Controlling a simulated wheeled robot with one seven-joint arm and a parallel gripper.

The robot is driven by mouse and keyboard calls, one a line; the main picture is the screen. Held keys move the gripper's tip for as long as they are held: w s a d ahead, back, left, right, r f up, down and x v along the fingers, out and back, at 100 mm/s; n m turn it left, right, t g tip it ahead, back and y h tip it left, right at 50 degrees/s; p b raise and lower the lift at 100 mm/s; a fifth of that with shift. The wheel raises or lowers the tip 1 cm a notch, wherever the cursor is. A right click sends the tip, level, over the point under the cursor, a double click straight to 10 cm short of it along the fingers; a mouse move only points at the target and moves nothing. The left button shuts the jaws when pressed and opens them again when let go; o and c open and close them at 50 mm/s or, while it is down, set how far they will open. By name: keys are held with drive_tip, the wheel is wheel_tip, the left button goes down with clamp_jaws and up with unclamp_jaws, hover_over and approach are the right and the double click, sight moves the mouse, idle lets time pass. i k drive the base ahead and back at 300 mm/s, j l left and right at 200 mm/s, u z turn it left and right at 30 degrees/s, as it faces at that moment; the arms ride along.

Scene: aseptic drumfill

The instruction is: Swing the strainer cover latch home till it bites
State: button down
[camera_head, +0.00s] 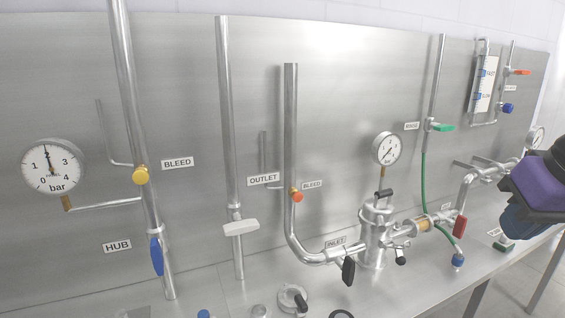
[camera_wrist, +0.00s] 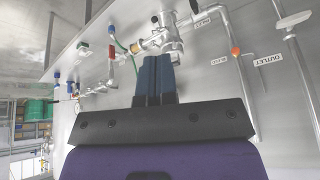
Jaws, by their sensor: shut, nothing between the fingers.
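The strainer appears to be the shiny metal canister (camera_head: 374,240) on the bench right of centre in the head view.
A pressure gauge (camera_head: 387,148) stands above the strainer. A black inlet lever (camera_head: 348,271) is at its left, a red lever (camera_head: 460,226) and green hose (camera_head: 424,185) at its right. A steel panel (camera_head: 340,100) backs the bench. Open air lies between my gripper and the strainer.

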sight(400, 260)
drive_tip(key=u, duration=0.35)
drive_tip(key=k+l+u, duration=0.2)
drive_tip(key=l, duration=0.2)
drive_tip(key=k+l+u, duration=0.1)
drive_tip(key=l+u, duration=0.15)
drive_tip(key=k+l+u, duration=0.2)
drive_tip(key=l, duration=0.25)
drive_tip(key=k+l+u, duration=0.1)
drive_tip(key=k+l, duration=0.45)
drive_tip(key=l, duration=0.25)
drive_tip(key=k+l+u, duration=0.1)
drive_tip(key=k+l, duration=0.45)
drive_tip(key=l, duration=0.2)
drive_tip(key=k+l, duration=0.6)
drive_tip(key=i+l+u, duration=0.1)
drive_tip(key=i, duration=0.25)
drive_tip(key=i+l, duration=0.2)
drive_tip(key=i+u, duration=0.05)
drive_tip(key=i, duration=0.05)
